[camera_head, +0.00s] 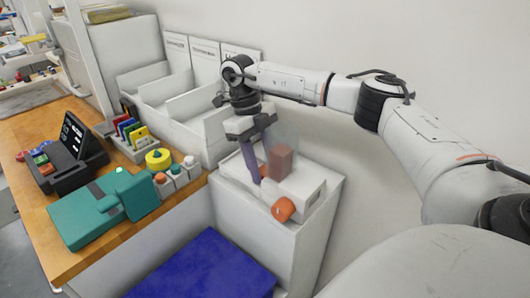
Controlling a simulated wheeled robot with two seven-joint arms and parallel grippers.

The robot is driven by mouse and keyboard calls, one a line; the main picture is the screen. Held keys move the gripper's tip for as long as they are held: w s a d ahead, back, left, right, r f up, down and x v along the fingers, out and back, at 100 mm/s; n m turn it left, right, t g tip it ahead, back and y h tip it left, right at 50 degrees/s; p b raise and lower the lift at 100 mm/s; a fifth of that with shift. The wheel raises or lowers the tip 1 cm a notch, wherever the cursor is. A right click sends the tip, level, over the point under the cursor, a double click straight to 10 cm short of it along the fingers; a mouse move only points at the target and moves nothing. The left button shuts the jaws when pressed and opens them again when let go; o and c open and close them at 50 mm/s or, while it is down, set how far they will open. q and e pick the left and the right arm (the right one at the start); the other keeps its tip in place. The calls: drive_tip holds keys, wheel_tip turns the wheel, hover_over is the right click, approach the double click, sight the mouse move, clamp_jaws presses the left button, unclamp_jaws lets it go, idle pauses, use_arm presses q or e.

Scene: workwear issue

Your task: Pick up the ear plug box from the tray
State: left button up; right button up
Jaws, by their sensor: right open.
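A white tray (313,194) sits on top of a white cabinet, right of the wooden counter. In it stands an upright brownish-red box (281,165), which looks like the ear plug box, though no label is readable. An orange rounded item (284,209) lies at the tray's near side. My right gripper (264,172) is open and points down over the tray, with its dark finger just left of the brownish-red box. The other finger is hard to make out near the box. I cannot tell whether they touch. My left gripper is not in view.
White open bins (195,110) stand behind the counter, left of my right arm. The wooden counter (118,250) holds a teal case (103,207), a black terminal (72,155) and a yellow roll (158,158). A blue surface (207,268) lies low in front of the cabinet.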

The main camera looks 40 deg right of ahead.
drive_tip(key=c, duration=0.8)
drive_tip(key=shift+a+r, duration=0.1)
